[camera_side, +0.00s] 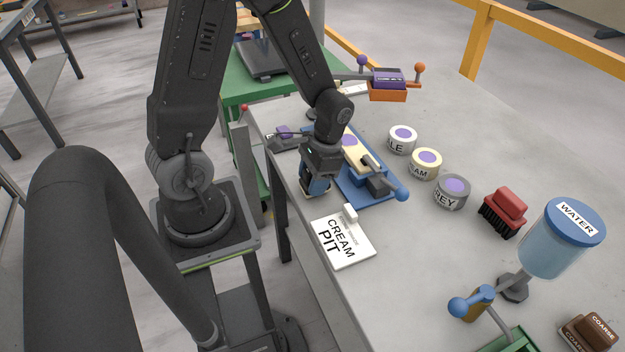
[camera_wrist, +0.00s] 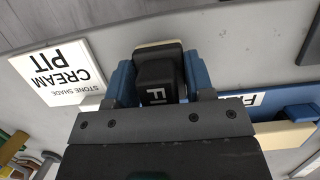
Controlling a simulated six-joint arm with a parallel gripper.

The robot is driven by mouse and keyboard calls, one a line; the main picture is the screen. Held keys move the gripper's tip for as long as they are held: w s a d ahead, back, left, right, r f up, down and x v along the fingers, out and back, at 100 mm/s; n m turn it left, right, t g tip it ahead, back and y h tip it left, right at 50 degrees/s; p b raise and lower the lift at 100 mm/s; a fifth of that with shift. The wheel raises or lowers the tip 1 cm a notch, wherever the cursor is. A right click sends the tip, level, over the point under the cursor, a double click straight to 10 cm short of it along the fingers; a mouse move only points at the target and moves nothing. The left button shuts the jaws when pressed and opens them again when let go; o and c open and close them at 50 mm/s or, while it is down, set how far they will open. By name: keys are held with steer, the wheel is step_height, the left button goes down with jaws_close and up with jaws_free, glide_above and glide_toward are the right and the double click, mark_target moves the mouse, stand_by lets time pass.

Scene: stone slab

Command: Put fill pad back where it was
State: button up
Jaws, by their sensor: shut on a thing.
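The fill pad (camera_wrist: 157,72) is a dark block with a pale base and a white label, partly hidden, reading "FI". My gripper (camera_wrist: 160,85) is shut on it, with a blue finger on each side.
The white "CREAM PIT" card (camera_side: 350,252) lies close by, with a small white block (camera_side: 350,212) at its edge. Several labelled jars (camera_side: 426,162), a red brush (camera_side: 504,208) and a water dispenser (camera_side: 553,245) stand farther right. An orange fixture (camera_side: 388,92) stands behind.

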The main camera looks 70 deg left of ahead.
steer(key=shift+f, duration=0.45)
steer(key=o, duration=0.9)
steer(key=shift+f, duration=0.15)
steer(key=v, duration=1.2)
steer(key=shift+s+d+r+t, duration=1.3)
steer(key=shift+r+t, duration=0.15)
steer(key=shift+r, duration=0.6)
steer(key=shift+s+d+r+t, duration=1.2)
steer(key=shift+d+r+t, duration=0.25)
steer(key=shift+r, duration=0.55)
steer(key=shift+s+d+r+t, duration=1.25)
steer(key=shift+r+t, duration=0.25)
steer(key=shift+r, duration=0.55)
